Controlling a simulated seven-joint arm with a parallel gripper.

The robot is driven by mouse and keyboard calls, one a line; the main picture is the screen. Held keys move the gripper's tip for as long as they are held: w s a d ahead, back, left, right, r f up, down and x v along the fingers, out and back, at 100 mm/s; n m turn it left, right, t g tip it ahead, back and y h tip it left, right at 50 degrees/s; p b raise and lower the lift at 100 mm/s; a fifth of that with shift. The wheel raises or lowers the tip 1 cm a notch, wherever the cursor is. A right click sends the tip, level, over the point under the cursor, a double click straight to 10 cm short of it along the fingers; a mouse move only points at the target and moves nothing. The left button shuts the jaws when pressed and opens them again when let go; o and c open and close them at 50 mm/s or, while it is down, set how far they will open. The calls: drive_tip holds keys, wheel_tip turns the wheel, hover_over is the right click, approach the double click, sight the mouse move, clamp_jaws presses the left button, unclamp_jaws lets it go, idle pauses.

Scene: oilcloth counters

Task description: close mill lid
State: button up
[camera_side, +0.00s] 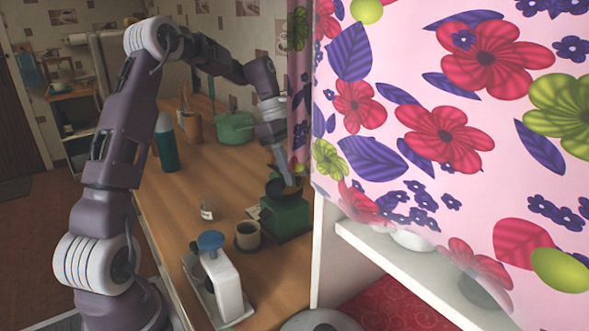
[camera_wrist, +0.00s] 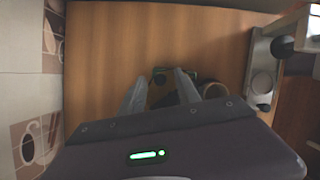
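The green mill (camera_side: 286,219) stands on the wooden counter, close to the edge of the floral curtain. Its dark round top (camera_side: 273,187) has a raised dark part on the left that looks like the lid, but its exact tilt is hard to make out. My gripper (camera_side: 284,183) points down just above the mill top. In the wrist view the two fingers of my gripper (camera_wrist: 157,76) are apart, with the mill (camera_wrist: 160,71) seen between and beyond them. The lower part of the mill is hidden there by my gripper body. I cannot tell whether a finger touches the lid.
A dark cup (camera_side: 247,236) stands left of the mill, with a small glass (camera_side: 208,209) farther left. A white device with a blue knob (camera_side: 211,241) is in front. A green pot (camera_side: 235,128) and a teal bottle (camera_side: 166,145) stand behind. The curtain (camera_side: 440,110) hangs close on the right.

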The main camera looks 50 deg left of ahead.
clamp_jaws()
drive_tip(key=shift+m, duration=0.3)
drive_tip(key=shift+s+d+m+g, duration=0.1)
drive_tip(key=shift+s+m+g, duration=0.2)
drive_tip(key=shift+m, duration=0.55)
drive_tip(key=shift+s+d+m+g, duration=0.1)
drive_tip(key=shift+m+g, duration=0.35)
drive_tip(key=shift+m, duration=0.45)
drive_tip(key=shift+s+d+m+g, duration=0.15)
drive_tip(key=shift+m+g, duration=0.2)
drive_tip(key=shift+m, duration=0.5)
unclamp_jaws()
drive_tip(key=v, duration=0.7)
